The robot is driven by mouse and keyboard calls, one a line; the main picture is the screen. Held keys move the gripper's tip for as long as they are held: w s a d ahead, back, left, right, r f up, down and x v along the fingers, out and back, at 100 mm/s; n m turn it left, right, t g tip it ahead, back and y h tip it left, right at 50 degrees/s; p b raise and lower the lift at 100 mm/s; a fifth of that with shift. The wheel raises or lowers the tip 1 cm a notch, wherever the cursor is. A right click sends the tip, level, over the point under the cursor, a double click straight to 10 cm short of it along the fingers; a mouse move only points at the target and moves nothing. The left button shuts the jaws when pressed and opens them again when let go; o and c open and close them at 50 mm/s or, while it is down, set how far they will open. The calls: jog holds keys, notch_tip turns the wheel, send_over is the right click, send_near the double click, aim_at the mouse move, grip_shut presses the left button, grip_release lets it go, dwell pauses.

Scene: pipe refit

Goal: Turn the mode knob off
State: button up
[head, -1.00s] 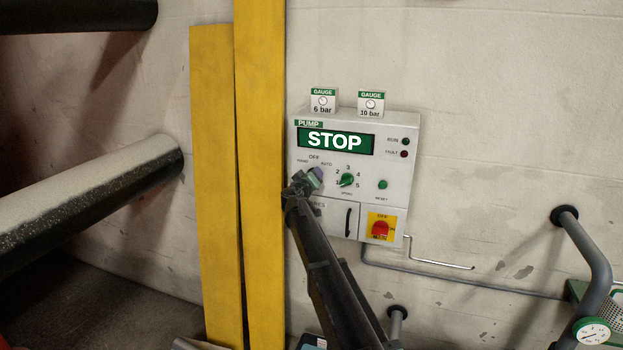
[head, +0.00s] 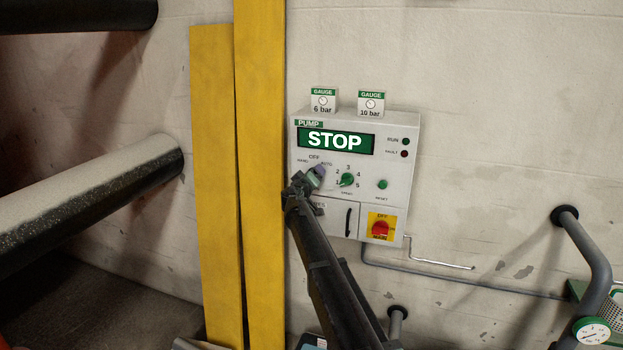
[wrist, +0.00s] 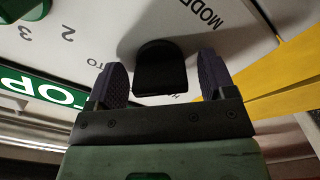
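The mode knob (wrist: 161,66) is black and sits between my two fingers in the wrist view, under the MODE lettering. My gripper (wrist: 162,82) is open around it, with a narrow gap on each side. I cannot tell which way the knob points. The panel display (head: 335,141) reads STOP.
A green numbered speed knob (head: 347,180) is close right of my gripper, with a green reset button (head: 382,184) beyond. A red switch on yellow (head: 380,229) is below. Yellow planks (head: 260,180) stand close left. Two gauge boxes (head: 323,101) (head: 371,103) sit on top.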

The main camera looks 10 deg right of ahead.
jog(key=v, duration=1)
jog(key=shift+s, duration=0.4)
jog(key=shift+a, duration=0.1)
